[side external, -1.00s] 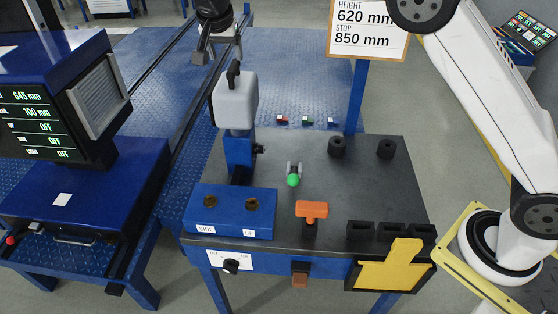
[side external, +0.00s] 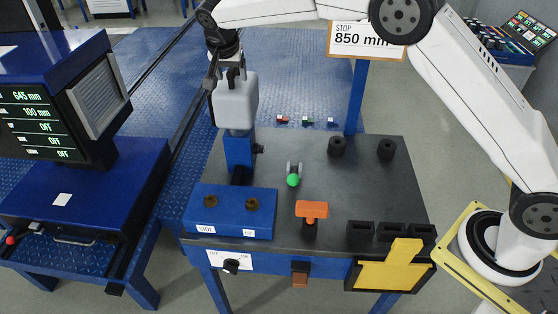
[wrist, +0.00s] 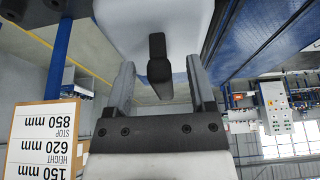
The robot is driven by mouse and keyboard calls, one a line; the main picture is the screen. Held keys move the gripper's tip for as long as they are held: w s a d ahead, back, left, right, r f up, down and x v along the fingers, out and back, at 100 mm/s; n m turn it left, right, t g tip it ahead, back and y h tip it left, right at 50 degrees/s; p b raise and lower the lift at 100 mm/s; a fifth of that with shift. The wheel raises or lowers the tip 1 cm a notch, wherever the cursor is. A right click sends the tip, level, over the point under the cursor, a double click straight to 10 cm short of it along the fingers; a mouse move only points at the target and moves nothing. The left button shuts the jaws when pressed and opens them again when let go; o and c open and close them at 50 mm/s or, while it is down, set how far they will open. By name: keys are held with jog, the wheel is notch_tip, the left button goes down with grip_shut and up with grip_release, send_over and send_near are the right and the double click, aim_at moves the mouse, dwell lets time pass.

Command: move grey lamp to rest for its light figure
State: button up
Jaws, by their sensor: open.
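The grey lamp (side external: 235,105) is a pale box on a blue post (side external: 238,150) at the back left of the bench. Its black handle (wrist: 159,68) stands up between the two fingers of my gripper (wrist: 160,75) in the wrist view. In the side view my gripper (side external: 236,76) is at the lamp's top, with the handle mostly hidden behind it. The jaws are open, one finger on each side of the handle, with gaps visible. The sign (side external: 366,40) reads STOP 850 mm; the wrist view also shows HEIGHT 620 mm and 150 mm upside down.
A screen (side external: 38,125) at left reads 645 mm, 100 mm, OFF and OFF. On the bench (side external: 345,185) are a blue block with knobs (side external: 230,212), an orange-topped piece (side external: 311,209), a green-ended piece (side external: 293,178) and black holders. The sign's blue post (side external: 356,98) stands behind.

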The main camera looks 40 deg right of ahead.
grip_shut()
jog(key=shift+r, duration=0.1)
dwell(1.1)
jog(key=c, duration=0.6)
grip_release()
jog(key=shift+w+r, duration=0.1)
jog(key=shift+r, duration=0.05)
grip_shut()
jog(key=shift+f, duration=0.2)
jog(key=shift+r, duration=0.85)
dwell(2.3)
